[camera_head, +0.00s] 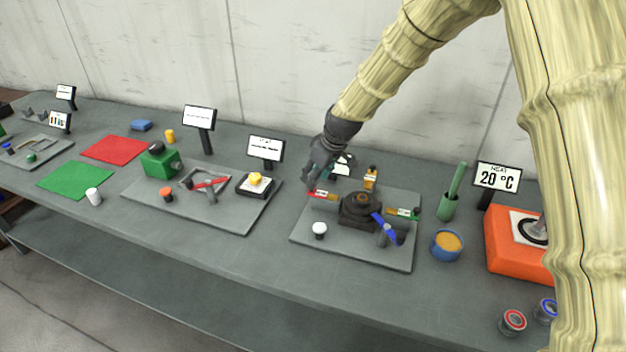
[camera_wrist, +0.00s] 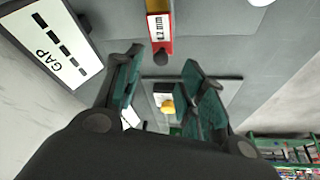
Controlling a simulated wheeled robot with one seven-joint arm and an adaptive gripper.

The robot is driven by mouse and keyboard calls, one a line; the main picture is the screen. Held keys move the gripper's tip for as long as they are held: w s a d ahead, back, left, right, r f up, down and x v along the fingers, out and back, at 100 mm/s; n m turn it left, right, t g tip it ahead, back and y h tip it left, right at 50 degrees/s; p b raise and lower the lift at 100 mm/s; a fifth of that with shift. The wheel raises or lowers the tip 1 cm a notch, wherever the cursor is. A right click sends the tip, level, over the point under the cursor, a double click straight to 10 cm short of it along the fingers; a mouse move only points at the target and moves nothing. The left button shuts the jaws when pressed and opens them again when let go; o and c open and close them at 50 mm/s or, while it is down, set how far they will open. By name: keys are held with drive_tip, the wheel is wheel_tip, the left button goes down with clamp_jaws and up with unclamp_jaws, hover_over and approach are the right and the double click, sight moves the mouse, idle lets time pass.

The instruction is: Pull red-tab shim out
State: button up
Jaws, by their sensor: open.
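The red-tab shim (camera_head: 322,195) sticks out from the left side of the dark screw jack (camera_head: 358,212) on a grey board. In the wrist view the shim (camera_wrist: 160,24) is red with a white label that seems to read 1.2 mm, and a dark knob (camera_wrist: 161,57) is at its near end. My gripper (camera_head: 312,183) is open, close to the shim's outer end. In the wrist view the gripper's fingers (camera_wrist: 162,62) are spread to either side of the knob, with gaps visible. Whether the shim's inner end is seated is hidden.
A green-tab shim (camera_head: 403,212) and a blue handle (camera_head: 384,228) are on the jack's right. A white-topped knob (camera_head: 319,229) stands on the board (camera_head: 345,250). A GAP sign (camera_wrist: 57,40) is close to my left finger in the wrist view.

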drive_tip(key=v, duration=0.8)
drive_tip(key=shift+r, duration=0.35)
